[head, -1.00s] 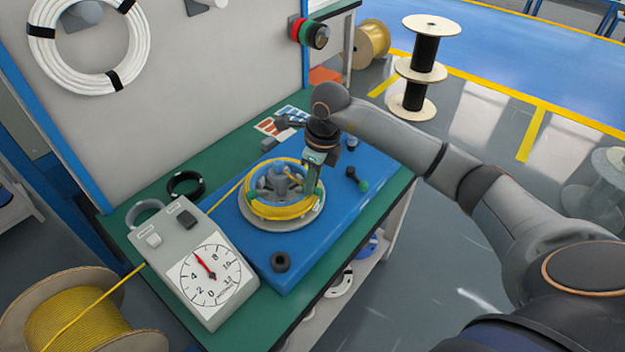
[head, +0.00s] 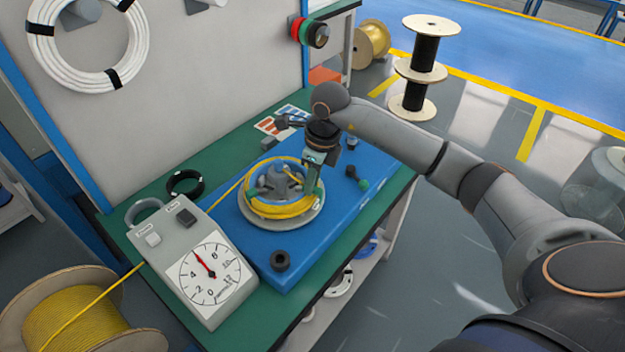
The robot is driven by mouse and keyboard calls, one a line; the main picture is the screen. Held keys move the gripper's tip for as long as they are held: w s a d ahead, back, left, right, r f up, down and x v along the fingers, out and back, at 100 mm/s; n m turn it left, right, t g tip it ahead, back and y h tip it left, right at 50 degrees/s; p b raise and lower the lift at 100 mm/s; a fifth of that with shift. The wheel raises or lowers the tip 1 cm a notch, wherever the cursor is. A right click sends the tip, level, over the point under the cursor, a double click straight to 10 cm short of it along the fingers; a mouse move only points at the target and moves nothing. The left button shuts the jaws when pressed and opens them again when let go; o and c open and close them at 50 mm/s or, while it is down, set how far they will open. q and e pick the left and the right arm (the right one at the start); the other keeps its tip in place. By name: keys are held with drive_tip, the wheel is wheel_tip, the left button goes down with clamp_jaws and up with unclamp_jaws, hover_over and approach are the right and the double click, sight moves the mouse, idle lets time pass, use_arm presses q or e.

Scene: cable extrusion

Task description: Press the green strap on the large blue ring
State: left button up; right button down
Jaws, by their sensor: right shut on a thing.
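A large ring of yellow cable (head: 280,209) lies around a grey winder on a round plate (head: 288,224). I see no large blue ring on the winder; the coil there is yellow. My right gripper (head: 314,185) points down at the right side of the coil, shut on a green strap (head: 319,191) there. The fingertips are small and partly hidden, so the strap's exact seat on the cable is unclear. Another bit of green shows at the coil's left side. My left gripper is not in view.
A grey dial box (head: 195,262) stands at the left, beside a yellow cable spool (head: 75,320). A black ring (head: 185,184) lies on the green table.

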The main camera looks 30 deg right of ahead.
drive_tip(key=shift+s+f, duration=0.1)
drive_tip(key=shift+f, duration=0.15)
drive_tip(key=c, duration=0.7)
unclamp_jaws()
drive_tip(key=shift+r, duration=0.15)
drive_tip(key=shift+r+p, duration=2.85)
drive_tip(key=shift+r, duration=1.15)
